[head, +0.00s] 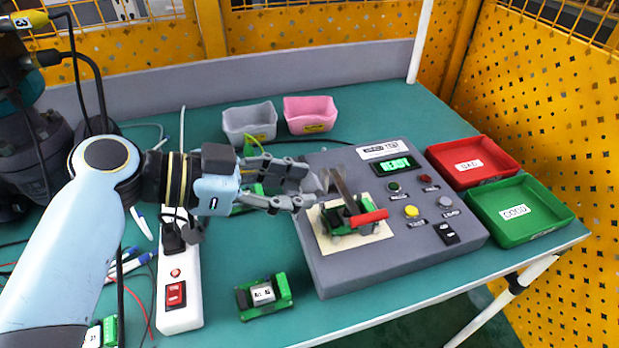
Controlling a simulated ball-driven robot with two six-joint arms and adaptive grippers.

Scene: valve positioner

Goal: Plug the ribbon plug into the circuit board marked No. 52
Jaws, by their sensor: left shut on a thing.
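My left gripper (316,188) reaches in from the left and is shut at the left side of the test station. It holds the ribbon plug; a grey-brown flat ribbon (341,186) stands up just beyond its fingertips. The plug itself is mostly hidden by the fingers. A green circuit board (350,238) sits on the station's cream pad, just below and right of the fingertips, with a red bar (368,217) across its right side. Its number cannot be read, and I cannot tell whether the plug touches it. My right gripper is not in view.
The grey test station (350,276) has a lit READY display (396,164) and several buttons. Red BAD (490,176) and green GOOD (548,232) trays stand right. Another board (264,296) lies in front. A power strip (179,290) and cables occupy the left; grey (250,123) and pink (310,115) bins stand behind.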

